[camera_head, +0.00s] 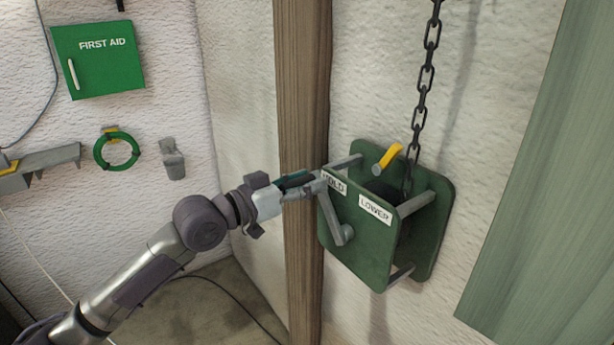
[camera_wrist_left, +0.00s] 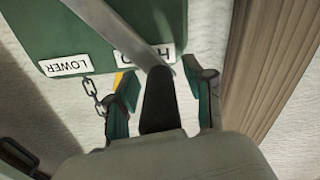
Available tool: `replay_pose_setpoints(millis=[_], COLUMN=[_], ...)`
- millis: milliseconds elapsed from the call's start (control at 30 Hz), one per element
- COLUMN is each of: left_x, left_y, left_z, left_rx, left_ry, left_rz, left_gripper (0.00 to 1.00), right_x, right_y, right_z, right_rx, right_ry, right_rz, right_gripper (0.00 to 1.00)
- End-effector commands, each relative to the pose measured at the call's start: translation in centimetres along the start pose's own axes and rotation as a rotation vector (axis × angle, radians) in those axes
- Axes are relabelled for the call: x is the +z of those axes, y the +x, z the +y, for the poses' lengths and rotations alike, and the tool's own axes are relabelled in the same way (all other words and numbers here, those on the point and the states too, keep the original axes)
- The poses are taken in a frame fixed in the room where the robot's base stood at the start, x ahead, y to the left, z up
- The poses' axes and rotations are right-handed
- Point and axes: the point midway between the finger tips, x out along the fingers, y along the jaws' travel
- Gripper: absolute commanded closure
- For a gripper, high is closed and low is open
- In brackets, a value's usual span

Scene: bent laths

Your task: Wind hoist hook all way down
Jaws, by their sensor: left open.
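The hoist is a green winch box (camera_head: 360,230) on the wall, with a HOLD label (camera_head: 334,182) and a LOWER label (camera_head: 375,209). A grey crank arm (camera_head: 336,216) runs up its front plate toward my left gripper (camera_head: 307,184). In the left wrist view the crank arm (camera_wrist_left: 112,32) ends at a dark handle (camera_wrist_left: 159,102). The handle lies between the spread green-padded fingers of my left gripper (camera_wrist_left: 163,92), which is open around it. A dark chain (camera_head: 421,95) runs down into the box. No hook shows, and my right gripper is out of view.
A yellow lever (camera_head: 388,157) sticks out at the top of the box. A wooden post (camera_head: 303,90) stands close behind my left gripper. A green first aid cabinet (camera_head: 98,60) and a green ring (camera_head: 116,150) hang at left. A pale green panel (camera_head: 550,190) is at right.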

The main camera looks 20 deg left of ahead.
Motion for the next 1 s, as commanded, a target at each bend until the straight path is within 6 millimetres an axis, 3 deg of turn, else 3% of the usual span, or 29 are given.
replay_pose_setpoints(millis=[300,633,1000], left_x=[0.07,0.06,0.16], left_y=[0.26,0.24,0.52], left_z=[-0.01,-0.03,0.15], left_rx=[0.0,-0.001,-0.001], left_ry=[0.0,0.001,-0.015], left_rz=[-0.001,-0.001,-0.001], left_gripper=[0.47,1.0,1.0], right_x=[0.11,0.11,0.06], right_y=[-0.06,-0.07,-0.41], right_z=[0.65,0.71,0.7], right_rx=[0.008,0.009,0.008], right_ry=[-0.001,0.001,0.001], right_rz=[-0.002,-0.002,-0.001], right_gripper=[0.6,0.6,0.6])
